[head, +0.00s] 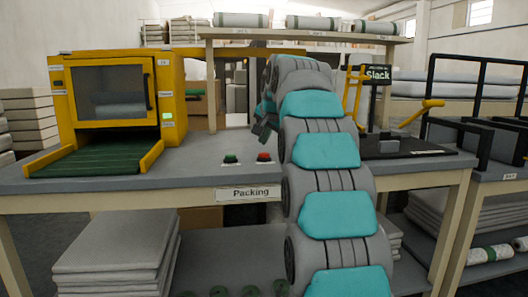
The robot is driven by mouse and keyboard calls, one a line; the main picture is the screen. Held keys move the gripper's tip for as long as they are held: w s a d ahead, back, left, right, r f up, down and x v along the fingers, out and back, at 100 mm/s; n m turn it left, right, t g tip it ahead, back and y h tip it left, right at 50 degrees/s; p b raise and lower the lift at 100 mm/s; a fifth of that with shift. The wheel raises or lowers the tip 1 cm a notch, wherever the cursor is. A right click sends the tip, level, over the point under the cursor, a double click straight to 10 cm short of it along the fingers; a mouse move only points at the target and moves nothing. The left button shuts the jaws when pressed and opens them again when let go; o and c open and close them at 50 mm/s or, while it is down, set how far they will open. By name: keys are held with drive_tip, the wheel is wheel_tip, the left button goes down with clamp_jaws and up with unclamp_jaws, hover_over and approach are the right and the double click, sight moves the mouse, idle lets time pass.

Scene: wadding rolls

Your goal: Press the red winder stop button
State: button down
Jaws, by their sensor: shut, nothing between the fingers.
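The red button (264,157) sits on a small dark base on the grey table top, left of my arm. A green button (231,159) on a similar base is just to its left. My gripper (262,132) shows as a dark shape at the left edge of my arm, above the red button in the picture. It is shut and empty. My arm hides part of it, and I cannot tell how far it is from the button. No contact with the button shows.
A yellow machine (118,95) with a green ramp (95,160) stands at the left. A "Slack" sign (377,73) and yellow levers stand right of my arm. A shelf (300,37) with rolls runs behind. The table (200,172) between machine and buttons is clear.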

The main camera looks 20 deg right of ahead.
sight(264, 155)
drive_tip(key=shift+r+p, duration=1.5)
drive_tip(key=shift+r, duration=0.55)
drive_tip(key=shift+f, duration=0.1)
